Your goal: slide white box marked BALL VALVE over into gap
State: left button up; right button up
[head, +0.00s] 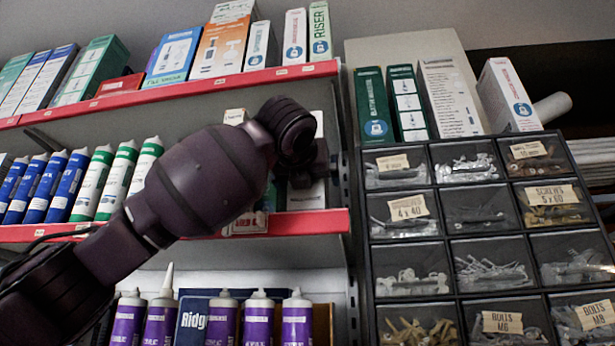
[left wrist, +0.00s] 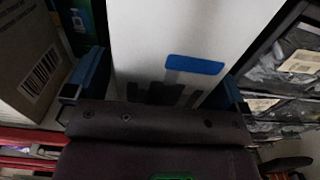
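A tall white box (head: 314,133) stands at the right end of the middle shelf, partly hidden behind my left gripper (head: 308,168). In the left wrist view the white box (left wrist: 150,40) shows a blue patch and dark shapes; no BALL VALVE marking is legible. My left gripper (left wrist: 168,70) has one blue finger on each side of this box. The fingers lie close to its edges, but whether both press on it is unclear. My arm hides much of the shelf left of the box, so the gap is not clearly visible. My right gripper is out of view.
A brown carton with a barcode (left wrist: 40,75) and a dark box with green (left wrist: 80,25) stand left of the white box. Blue tubes (head: 45,187) and green-capped tubes (head: 118,180) fill the shelf's left. A drawer cabinet (head: 480,225) stands close on the right.

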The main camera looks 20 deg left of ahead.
pick_arm(q)
jog(key=shift+s, duration=0.1)
jog(key=b+v, duration=0.2)
jog(key=v, duration=0.8)
jog(key=shift+s+b, duration=0.25)
jog(key=shift+b, duration=0.15)
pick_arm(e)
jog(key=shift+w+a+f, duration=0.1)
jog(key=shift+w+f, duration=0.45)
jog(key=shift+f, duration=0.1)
pick_arm(q)
jog(key=shift+d, duration=0.15)
